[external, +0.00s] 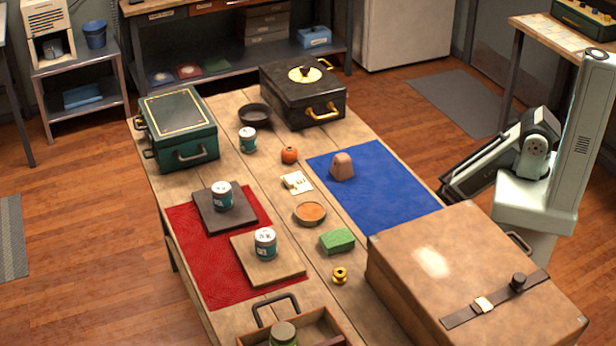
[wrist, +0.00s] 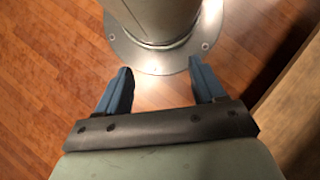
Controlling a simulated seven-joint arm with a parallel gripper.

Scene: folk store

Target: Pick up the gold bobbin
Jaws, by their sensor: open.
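The gold bobbin (external: 340,276) stands on the wooden table near its front, just left of the large tan case and in front of the green block. It does not show in the wrist view. My gripper (wrist: 160,85) is open and empty in the wrist view, its two blue fingers apart above the wooden floor beside my base. In the external view my arm is folded at the right, beyond the table's right side and well away from the bobbin; the fingertips cannot be made out there.
A large tan case (external: 420,258) stands between my arm and the bobbin. A green block (external: 337,240) and a round brown dish (external: 310,213) sit behind the bobbin. A board with a tin (external: 265,243) is to its left. An open wooden tray (external: 318,322) is in front. The blue mat (external: 395,200) has free room.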

